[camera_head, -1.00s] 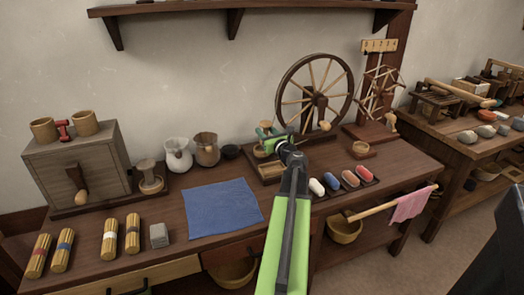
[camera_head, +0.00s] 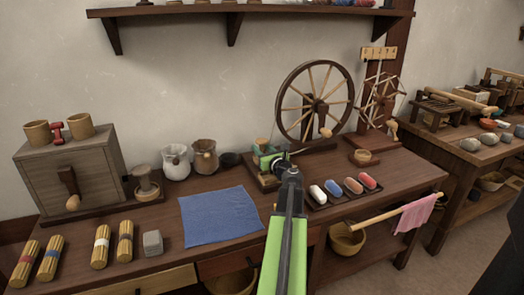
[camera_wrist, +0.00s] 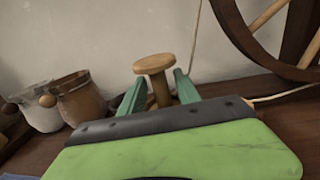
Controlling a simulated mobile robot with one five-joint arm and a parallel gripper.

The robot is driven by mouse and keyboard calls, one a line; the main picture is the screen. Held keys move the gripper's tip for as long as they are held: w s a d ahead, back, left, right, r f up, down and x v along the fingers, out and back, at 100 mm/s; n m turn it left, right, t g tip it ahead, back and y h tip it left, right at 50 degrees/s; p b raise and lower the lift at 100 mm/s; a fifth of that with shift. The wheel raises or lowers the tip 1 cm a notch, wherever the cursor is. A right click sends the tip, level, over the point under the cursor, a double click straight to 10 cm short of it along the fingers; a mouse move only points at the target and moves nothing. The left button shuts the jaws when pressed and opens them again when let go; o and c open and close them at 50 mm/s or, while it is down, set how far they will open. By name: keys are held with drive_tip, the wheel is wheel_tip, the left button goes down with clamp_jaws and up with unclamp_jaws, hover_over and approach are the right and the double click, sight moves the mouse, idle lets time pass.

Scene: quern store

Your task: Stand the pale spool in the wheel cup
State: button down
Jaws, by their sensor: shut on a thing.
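The pale spool (camera_head: 262,143) is upright in my gripper (camera_head: 266,158), in front of the spinning wheel's left end. In the wrist view the spool's round wooden top (camera_wrist: 155,64) stands above the two green fingers, and its stem (camera_wrist: 160,90) is between them. My gripper (camera_wrist: 158,92) is shut on the stem. The spool's lower end is hidden behind my gripper, so I cannot tell whether it touches anything. The spinning wheel (camera_head: 291,110) stands at the back of the bench. No wheel cup shows clearly there; my gripper and arm cover part of the wheel's base.
A small wooden cup (camera_head: 362,155) stands by the reel at right. A tray of several coloured rolls (camera_head: 353,187) lies right of my arm. Two jugs (camera_head: 177,163) and a dark bowl (camera_head: 230,159) stand left of my gripper. A blue cloth (camera_head: 220,215) lies flat in front.

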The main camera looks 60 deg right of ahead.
drive_tip(key=c, duration=0.9)
unclamp_jaws()
drive_tip(key=shift+f, duration=0.1)
drive_tip(key=shift+o, duration=0.2)
drive_tip(key=shift+r, duration=0.25)
drive_tip(key=shift+s+a+r+p, duration=0.15)
drive_tip(key=shift+s+r+p, duration=0.1)
drive_tip(key=shift+p, duration=0.2)
drive_tip(key=v, duration=1)
drive_tip(key=shift+s+a+f, duration=0.15)
drive_tip(key=shift+s+a, duration=0.1)
drive_tip(key=shift+a, duration=0.05)
drive_tip(key=shift+s+a, duration=0.1)
drive_tip(key=shift+s, duration=0.2)
